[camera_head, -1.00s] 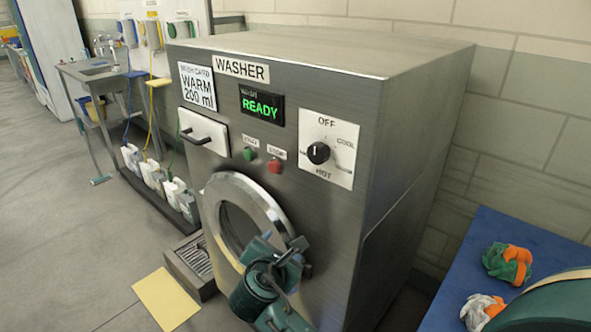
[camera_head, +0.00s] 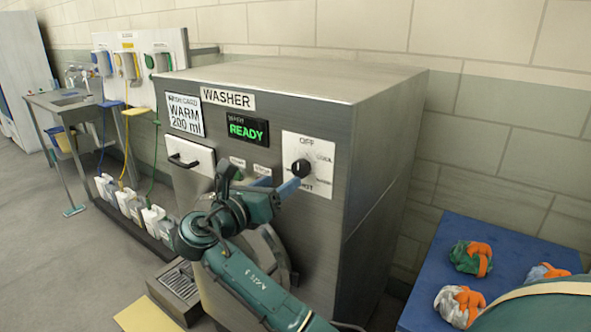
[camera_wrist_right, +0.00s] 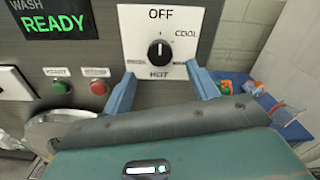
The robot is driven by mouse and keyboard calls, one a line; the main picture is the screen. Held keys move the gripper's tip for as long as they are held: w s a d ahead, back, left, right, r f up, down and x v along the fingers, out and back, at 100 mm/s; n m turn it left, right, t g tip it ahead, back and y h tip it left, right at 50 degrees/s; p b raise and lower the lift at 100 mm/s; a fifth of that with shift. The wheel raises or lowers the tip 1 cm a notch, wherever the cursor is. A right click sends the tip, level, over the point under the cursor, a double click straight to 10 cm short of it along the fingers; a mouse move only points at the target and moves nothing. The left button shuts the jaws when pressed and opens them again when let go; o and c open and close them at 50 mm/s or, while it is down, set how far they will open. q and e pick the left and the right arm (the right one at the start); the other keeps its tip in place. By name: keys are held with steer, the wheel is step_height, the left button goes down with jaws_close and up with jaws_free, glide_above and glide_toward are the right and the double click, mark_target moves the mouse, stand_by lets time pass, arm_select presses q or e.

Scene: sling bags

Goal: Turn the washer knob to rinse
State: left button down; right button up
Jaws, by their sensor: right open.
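The washer (camera_head: 375,195) is a grey metal machine with a green READY display (camera_head: 247,130). Its black round knob (camera_head: 301,168) sits on a white dial plate. The wrist view shows the knob (camera_wrist_right: 160,49) facing me, with OFF above, COOL at upper right and HOT below; I can read no rinse label. My right gripper (camera_head: 280,187) is in front of the panel, just below the knob. In the wrist view its blue fingers (camera_wrist_right: 160,72) are spread on either side below the knob, empty. My left gripper is out of view.
Green (camera_wrist_right: 61,87) and red (camera_wrist_right: 98,87) buttons lie left of the dial. A drawer handle (camera_head: 183,161) is further left. A blue table (camera_head: 440,245) with several bundled cloths stands right of the washer. Dispensers (camera_head: 130,65) and a sink (camera_head: 72,100) are at the left.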

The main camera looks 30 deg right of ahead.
mark_target(298, 171)
steer(key=p+x, duration=0.1)
steer(key=x, duration=0.6)
steer(key=shift+d, duration=0.1)
steer(key=shift+c, duration=0.5)
steer(key=c, duration=0.9)
